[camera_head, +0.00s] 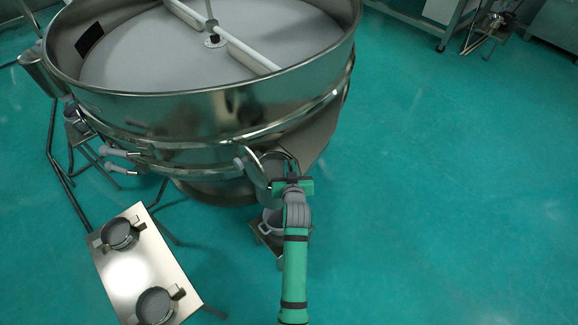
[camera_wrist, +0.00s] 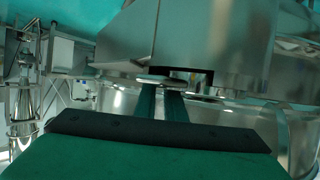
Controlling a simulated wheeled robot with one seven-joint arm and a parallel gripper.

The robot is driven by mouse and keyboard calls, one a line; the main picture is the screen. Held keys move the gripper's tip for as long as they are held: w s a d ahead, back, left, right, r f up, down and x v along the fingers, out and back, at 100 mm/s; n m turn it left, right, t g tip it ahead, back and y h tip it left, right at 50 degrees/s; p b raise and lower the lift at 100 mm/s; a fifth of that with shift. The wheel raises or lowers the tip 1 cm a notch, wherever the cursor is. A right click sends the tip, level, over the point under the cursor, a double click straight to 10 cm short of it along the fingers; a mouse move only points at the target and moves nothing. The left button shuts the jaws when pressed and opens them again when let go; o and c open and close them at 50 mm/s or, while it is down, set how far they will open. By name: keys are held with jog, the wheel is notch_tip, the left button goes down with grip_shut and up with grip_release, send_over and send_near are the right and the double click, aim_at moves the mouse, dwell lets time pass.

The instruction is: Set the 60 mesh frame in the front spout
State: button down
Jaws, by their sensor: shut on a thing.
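The front spout (camera_head: 310,150) juts from the lower side of the big round steel sieve, and its box wall (camera_wrist: 215,40) fills the upper wrist view. My gripper (camera_head: 292,182) is at the spout's mouth. In the wrist view its fingers (camera_wrist: 161,98) are shut on a flat grey tab (camera_wrist: 160,79), which looks like the handle of a mesh frame. The tab is at a dark slot at the lower edge of the spout box. The rest of that frame is hidden, so I cannot tell how far it is inside. No mesh label can be read.
A round grey cover (camera_head: 252,170) stands open left of the spout. A pot (camera_head: 271,221) on a small stand is below. A steel table (camera_head: 142,262) at lower left holds two round mesh frames (camera_head: 120,234) (camera_head: 155,306). The green floor (camera_head: 460,190) at right is clear.

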jog(key=shift+f, duration=0.55)
dwell(0.4)
jog(key=c, duration=1.8)
grip_release()
jog(key=shift+o, duration=0.2)
jog(key=shift+d, duration=0.35)
jog(key=a+v, duration=0.1)
jog(key=v, duration=1)
jog(key=shift+w, duration=0.1)
